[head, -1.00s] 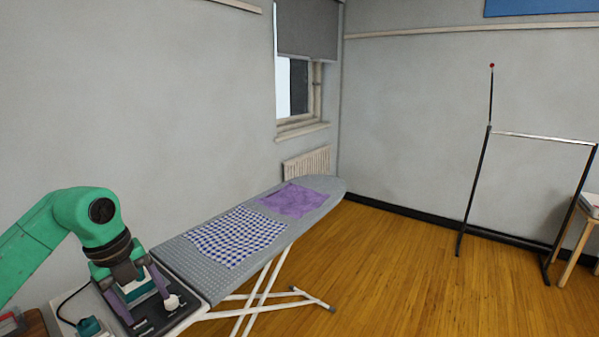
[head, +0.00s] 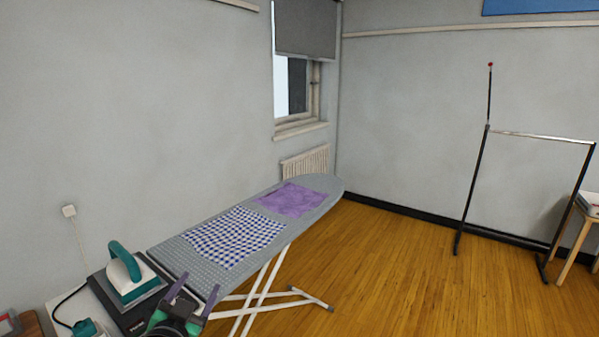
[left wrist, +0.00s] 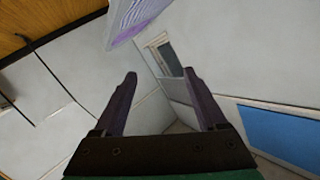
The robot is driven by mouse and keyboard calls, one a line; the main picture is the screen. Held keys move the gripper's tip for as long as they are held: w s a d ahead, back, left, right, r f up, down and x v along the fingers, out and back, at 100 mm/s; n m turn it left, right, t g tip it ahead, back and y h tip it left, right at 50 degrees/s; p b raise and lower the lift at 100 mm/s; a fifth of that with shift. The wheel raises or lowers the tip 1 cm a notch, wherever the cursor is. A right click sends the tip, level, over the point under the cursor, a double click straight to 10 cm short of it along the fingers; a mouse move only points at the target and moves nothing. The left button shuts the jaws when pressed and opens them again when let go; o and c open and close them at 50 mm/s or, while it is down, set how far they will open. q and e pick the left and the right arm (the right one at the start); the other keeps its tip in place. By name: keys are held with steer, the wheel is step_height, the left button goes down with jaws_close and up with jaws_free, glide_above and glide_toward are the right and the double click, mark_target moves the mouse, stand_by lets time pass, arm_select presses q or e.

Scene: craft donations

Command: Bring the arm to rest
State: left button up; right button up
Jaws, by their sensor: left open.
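My left gripper (head: 193,290) is at the bottom of the head view, in front of the near end of the ironing board (head: 205,272). Its two purple fingers stand apart with nothing between them. In the left wrist view the open fingers (left wrist: 165,95) point toward bare wall and the window corner. My right gripper is in neither view.
A teal and white iron (head: 130,275) rests on a dark pad left of my gripper. A checked cloth (head: 233,237) and a purple cloth (head: 292,200) lie flat on the board. A clothes rail (head: 540,139) stands at right. The wooden floor (head: 390,270) between is clear.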

arm_select(q)
steer(key=s+a+f+n+g, duration=0.25)
steer(key=s+f+g, duration=1.05)
steer(key=s+f, duration=0.85)
step_height(320, 180, down, 22)
steer(key=s+g, duration=0.1)
steer(key=s, duration=0.2)
steer(key=s+a+f+g, duration=0.1)
steer(key=s+a+f, duration=0.1)
steer(key=s+f, duration=1.2)
steer(key=shift+s+f, duration=0.4)
steer(key=shift+s, duration=0.75)
